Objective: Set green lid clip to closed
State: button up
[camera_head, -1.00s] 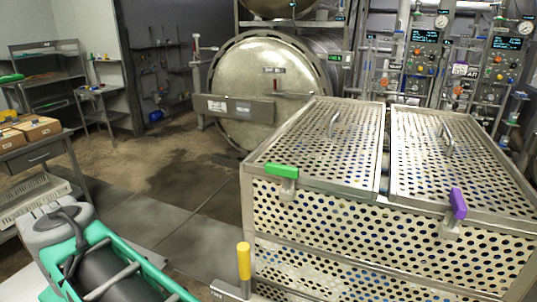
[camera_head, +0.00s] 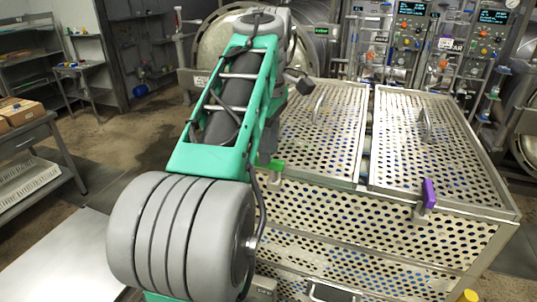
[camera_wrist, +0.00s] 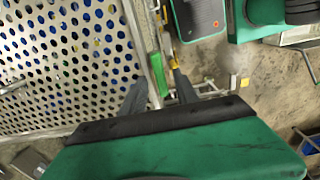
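The green lid clip (camera_head: 272,164) is at the front left edge of the perforated left lid (camera_head: 325,125) in the head view, partly hidden by my arm. Its visible part lies roughly level along the edge. In the wrist view the green clip (camera_wrist: 156,72) runs along the lid's rim. My gripper (camera_wrist: 160,92) is open there, one dark finger on each side of the clip's near end. I cannot tell whether a finger touches it. In the head view the gripper is mostly hidden behind my arm.
A purple clip (camera_head: 429,193) stands upright on the right lid's (camera_head: 440,140) front edge. Both lids have raised handles. A yellow-topped post (camera_head: 467,297) is at the bottom edge. The retort door (camera_head: 205,50) is behind my arm. A side table (camera_head: 40,140) stands at the left.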

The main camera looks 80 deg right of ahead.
jog(key=shift+f, duration=1.1)
grip_shut()
